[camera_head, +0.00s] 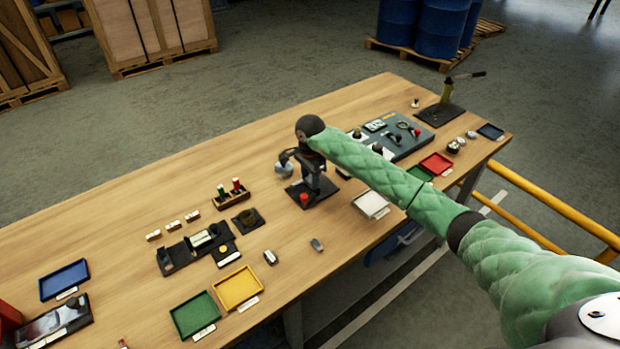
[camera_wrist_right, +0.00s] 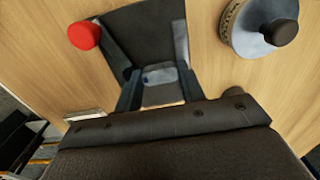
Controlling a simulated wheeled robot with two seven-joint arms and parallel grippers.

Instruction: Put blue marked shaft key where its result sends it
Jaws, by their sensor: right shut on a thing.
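The blue marked shaft key (camera_wrist_right: 160,88) is a small grey block with a blue mark on its face. In the right wrist view it sits between the two fingers of my right gripper (camera_wrist_right: 160,95), which is shut on it. In the head view my right gripper (camera_head: 311,190) points down over a black plate (camera_head: 326,187) on the table, close beside a red knob (camera_head: 304,198). The key is too small and hidden there to make out. Whether it touches the plate is unclear. My left gripper is not in view.
A round grey device (camera_wrist_right: 258,28) with a black knob stands beside my gripper. Yellow (camera_head: 238,288), green (camera_head: 195,316), blue (camera_head: 64,280), white (camera_head: 371,204) and red (camera_head: 436,163) trays lie around the table. Two small grey parts (camera_head: 270,257) (camera_head: 317,244) lie on bare wood.

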